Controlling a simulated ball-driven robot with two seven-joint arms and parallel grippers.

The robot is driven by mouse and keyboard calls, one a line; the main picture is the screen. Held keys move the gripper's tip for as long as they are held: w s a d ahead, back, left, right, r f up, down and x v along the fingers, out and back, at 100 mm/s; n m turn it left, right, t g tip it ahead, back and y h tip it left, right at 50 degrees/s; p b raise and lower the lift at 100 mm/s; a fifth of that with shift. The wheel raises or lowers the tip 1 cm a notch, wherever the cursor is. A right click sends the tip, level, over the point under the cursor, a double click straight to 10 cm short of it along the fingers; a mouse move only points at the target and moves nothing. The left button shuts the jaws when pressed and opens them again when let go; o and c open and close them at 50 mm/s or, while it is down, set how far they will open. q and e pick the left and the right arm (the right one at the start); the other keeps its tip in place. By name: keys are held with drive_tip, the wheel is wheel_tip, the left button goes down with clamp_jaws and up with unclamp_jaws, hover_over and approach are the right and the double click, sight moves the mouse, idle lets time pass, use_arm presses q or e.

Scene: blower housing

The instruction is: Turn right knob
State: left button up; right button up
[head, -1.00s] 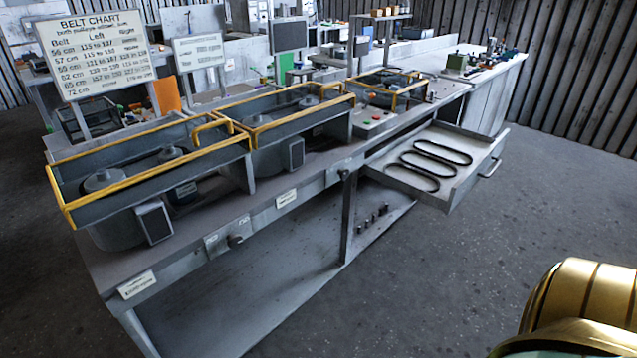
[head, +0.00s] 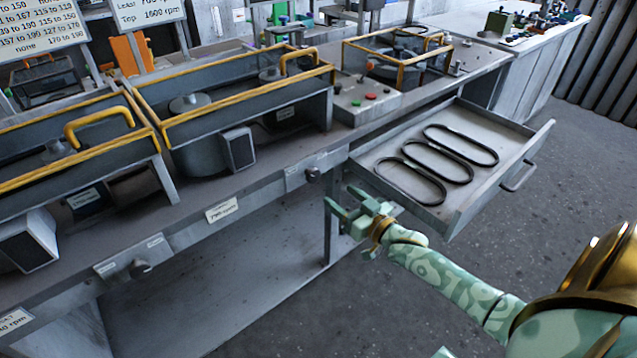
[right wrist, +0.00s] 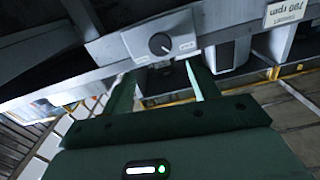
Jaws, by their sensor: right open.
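The right knob (head: 313,174) is a dark round dial on a pale plate on the bench's front edge, left of the open drawer. My right gripper (head: 338,202) is just below and right of it in the head view, open and empty, apart from the knob. In the right wrist view the knob (right wrist: 160,43) with its white pointer mark lies beyond the spread fingertips (right wrist: 158,72), roughly centred between them. The left knob (head: 140,268) is on the same edge further left. My left gripper is out of view.
An open drawer (head: 385,193) with three black belts (head: 437,161) sticks out right of the knob, close to my right gripper. Yellow-railed housings (head: 235,100) stand on the bench top. A control box (head: 362,103) has coloured buttons. The floor at right is free.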

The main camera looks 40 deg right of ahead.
sight(315, 177)
drive_tip(key=w+b, duration=0.1)
drive_tip(key=w, duration=0.4)
drive_tip(key=w+b, duration=0.1)
drive_tip(key=w, duration=0.2)
drive_tip(key=shift+w+a+f+b, duration=0.15)
drive_tip(key=shift+w+a+b, duration=0.1)
drive_tip(key=shift+a+b, duration=0.1)
drive_tip(key=shift+w+a, duration=0.1)
drive_tip(key=shift+w, duration=0.35)
drive_tip(key=shift+c, duration=0.6)
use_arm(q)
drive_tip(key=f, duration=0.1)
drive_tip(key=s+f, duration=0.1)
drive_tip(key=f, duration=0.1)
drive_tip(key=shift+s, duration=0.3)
use_arm(e)
drive_tip(key=c, duration=0.8)
